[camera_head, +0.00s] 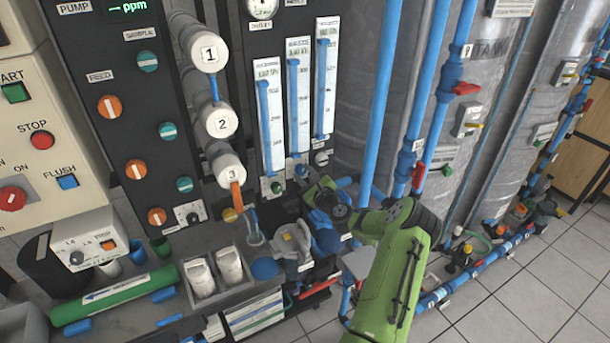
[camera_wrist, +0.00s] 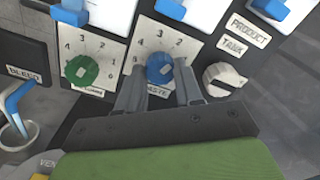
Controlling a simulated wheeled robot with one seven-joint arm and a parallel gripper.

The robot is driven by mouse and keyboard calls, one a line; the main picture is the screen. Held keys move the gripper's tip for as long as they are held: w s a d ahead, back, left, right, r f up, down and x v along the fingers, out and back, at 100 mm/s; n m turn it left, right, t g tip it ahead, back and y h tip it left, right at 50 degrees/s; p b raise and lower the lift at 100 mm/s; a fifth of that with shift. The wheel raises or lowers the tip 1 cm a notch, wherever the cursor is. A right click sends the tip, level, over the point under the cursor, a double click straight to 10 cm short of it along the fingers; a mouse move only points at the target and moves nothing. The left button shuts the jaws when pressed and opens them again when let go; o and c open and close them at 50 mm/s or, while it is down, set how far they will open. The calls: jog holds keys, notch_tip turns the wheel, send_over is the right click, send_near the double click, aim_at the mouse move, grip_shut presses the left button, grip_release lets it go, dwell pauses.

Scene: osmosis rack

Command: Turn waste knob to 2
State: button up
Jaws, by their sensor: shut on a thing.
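The waste knob is a round blue knob (camera_wrist: 160,68) on a white plate with a number scale; 3 and 2 show above it. A partly covered label reading "ASTE" lies below it. In the wrist view, my gripper (camera_wrist: 160,78) has one finger on each side of the blue knob and is shut on it. Which number the knob points to is not clear. In the head view, my gripper (camera_head: 306,180) reaches the panel foot below the flow meters, and the blue knob (camera_head: 301,170) is partly hidden.
A green knob (camera_wrist: 82,70) sits close on the left of the blue one. A white knob (camera_wrist: 222,78) by the PRODUCT TANK labels is close on the right. Flow meter tubes (camera_head: 298,90) stand above. A blue vertical pipe (camera_head: 385,100) rises right of my gripper.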

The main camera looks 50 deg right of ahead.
jog(key=o, duration=1)
jog(key=shift+o, duration=0.2)
jog(key=v, duration=1.5)
jog(key=shift+s+b, duration=0.3)
jog(key=shift+s, duration=0.1)
jog(key=shift+a, duration=0.1)
